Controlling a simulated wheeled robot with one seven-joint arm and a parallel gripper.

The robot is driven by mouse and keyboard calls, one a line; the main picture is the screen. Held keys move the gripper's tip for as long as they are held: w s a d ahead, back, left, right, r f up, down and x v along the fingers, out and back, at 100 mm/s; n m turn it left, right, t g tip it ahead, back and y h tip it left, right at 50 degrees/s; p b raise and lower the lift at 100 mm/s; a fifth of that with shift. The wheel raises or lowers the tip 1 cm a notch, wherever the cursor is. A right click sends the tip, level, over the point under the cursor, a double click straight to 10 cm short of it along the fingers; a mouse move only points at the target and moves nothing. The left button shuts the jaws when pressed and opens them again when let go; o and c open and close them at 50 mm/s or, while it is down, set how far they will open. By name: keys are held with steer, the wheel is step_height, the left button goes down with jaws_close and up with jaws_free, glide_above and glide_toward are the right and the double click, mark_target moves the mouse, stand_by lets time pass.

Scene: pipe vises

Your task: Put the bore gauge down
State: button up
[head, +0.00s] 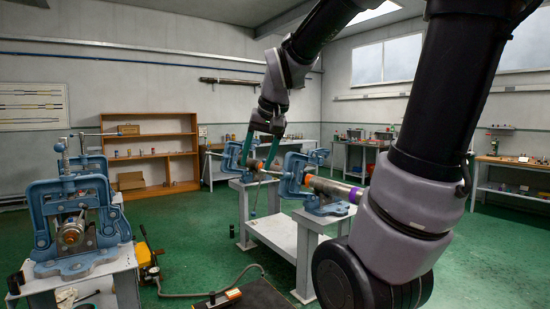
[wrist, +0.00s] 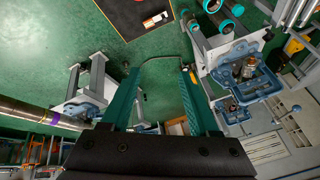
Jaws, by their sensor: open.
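My gripper (head: 257,163) is at the end of my raised arm, in front of the middle pipe vise in the head view. In the wrist view its two teal fingers (wrist: 160,74) stand wide apart with nothing held between them. I cannot pick out the bore gauge with certainty. A small orange and dark device (head: 228,297) lies on a black mat in the head view; in the wrist view a small orange and white item (wrist: 155,20) lies on the mat. I cannot tell whether either is the gauge.
A blue vise (head: 75,215) stands on a bench at left. Another blue vise (head: 298,172) clamps a steel pipe (head: 333,187) on a white stand. A hose (head: 185,295) crosses the green floor by a yellow machine (head: 146,258). A wooden shelf (head: 150,140) stands behind.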

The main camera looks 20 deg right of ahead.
steer(key=s+r+t, duration=0.1)
steer(key=s, duration=0.9)
steer(key=shift+d+r+m+t+y, duration=0.25)
steer(key=shift+r+m+t+y, duration=0.05)
steer(key=shift+t, duration=0.1)
